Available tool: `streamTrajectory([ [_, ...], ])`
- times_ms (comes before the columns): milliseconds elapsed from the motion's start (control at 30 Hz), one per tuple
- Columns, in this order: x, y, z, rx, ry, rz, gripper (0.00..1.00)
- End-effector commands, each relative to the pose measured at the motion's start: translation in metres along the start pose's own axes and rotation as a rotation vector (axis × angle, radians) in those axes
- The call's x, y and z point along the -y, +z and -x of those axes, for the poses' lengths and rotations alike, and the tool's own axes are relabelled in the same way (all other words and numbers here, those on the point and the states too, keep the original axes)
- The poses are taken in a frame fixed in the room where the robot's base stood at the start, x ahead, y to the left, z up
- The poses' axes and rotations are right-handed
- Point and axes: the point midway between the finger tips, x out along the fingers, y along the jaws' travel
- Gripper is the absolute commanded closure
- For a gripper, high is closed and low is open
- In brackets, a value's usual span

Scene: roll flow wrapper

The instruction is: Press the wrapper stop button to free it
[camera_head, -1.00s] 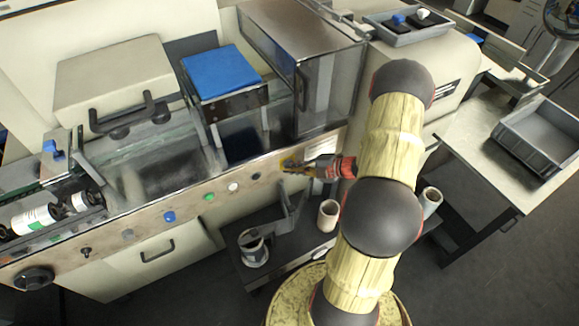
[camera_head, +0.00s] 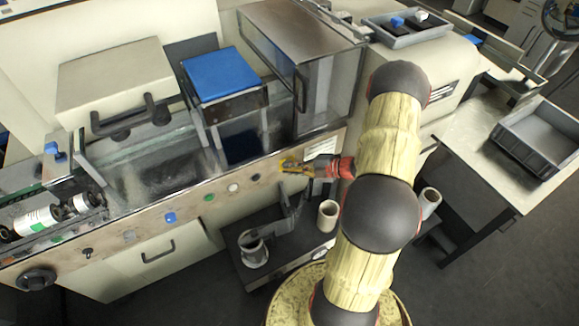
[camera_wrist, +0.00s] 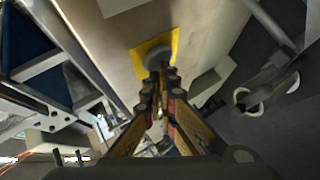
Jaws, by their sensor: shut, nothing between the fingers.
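The wrapper's front control panel (camera_head: 140,217) runs along the machine's edge. In the wrist view, a yellow plate (camera_wrist: 141,57) on the panel carries a round grey button (camera_wrist: 157,53). My gripper (camera_wrist: 161,77) is shut and empty, its fingertips right at the button's lower edge. I cannot tell whether they touch it or whether it is pressed in. In the head view my gripper (camera_head: 287,165) is at the right part of the panel, and its fingers largely cover the plate and button.
Green (camera_head: 209,198), blue (camera_head: 170,217) and white (camera_head: 233,187) buttons sit left along the panel. A black knob (camera_head: 36,279) is at its far left. Below stands a dark cart (camera_head: 284,249) with rolls. A grey bin (camera_head: 540,137) sits on a side table (camera_head: 470,141).

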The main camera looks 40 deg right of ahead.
Motion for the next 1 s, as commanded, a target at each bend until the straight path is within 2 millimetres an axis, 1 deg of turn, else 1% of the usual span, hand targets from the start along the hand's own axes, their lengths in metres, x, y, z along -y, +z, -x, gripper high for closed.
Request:
streamTrajectory([
  [33,-0.0038,0.0020,-0.0012,0.002,0.003,0.005,1.00],
  [433,-0.0047,0.0025,-0.0004,0.003,0.005,0.006,1.00],
  [1000,-0.0001,-0.0017,0.0059,0.004,0.005,0.005,1.00],
])
